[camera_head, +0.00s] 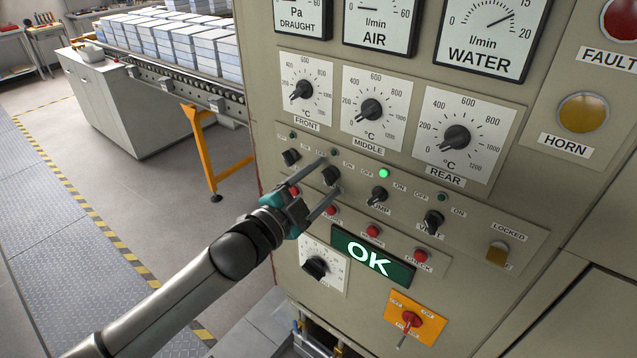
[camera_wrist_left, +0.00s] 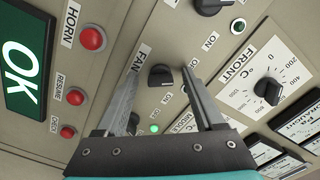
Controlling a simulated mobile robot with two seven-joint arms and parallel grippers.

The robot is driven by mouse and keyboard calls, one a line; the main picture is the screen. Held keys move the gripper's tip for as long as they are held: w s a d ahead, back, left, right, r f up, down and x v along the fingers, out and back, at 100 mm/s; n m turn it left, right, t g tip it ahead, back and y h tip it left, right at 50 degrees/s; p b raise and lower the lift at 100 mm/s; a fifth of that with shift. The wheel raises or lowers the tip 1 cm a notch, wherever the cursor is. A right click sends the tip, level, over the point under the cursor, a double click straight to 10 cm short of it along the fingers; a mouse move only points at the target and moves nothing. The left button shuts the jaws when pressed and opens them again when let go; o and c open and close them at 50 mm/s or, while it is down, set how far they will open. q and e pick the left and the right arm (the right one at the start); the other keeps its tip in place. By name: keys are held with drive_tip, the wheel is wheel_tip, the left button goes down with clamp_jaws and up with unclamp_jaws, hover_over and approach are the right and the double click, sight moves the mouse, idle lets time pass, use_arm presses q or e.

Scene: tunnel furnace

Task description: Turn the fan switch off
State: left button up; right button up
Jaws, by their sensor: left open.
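The fan switch is a black rotary knob (camera_head: 331,176) in the row of selector switches on the beige panel. It also shows in the left wrist view (camera_wrist_left: 160,75), next to the FAN label (camera_wrist_left: 137,58). My left gripper (camera_head: 326,178) is open, with its two long fingers on either side of this knob. I cannot tell whether either finger touches it. The side the knob points to is hard to read. The small lamp above it looks dark in the head view. My right gripper is not in view.
Another switch (camera_head: 290,157) sits left of the fan switch. The pump switch (camera_head: 379,195), with a lit green lamp (camera_head: 384,173), sits right of it. Red push buttons (camera_head: 373,231) and a green OK display (camera_head: 372,260) lie below. Temperature dials (camera_head: 370,109) are above.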

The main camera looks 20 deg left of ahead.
use_arm(q)
drive_tip(key=shift+s, duration=0.1)
drive_tip(key=b+v, duration=0.2)
drive_tip(key=v, duration=1.3)
drive_tip(key=shift+a, duration=0.1)
idle(0.4)
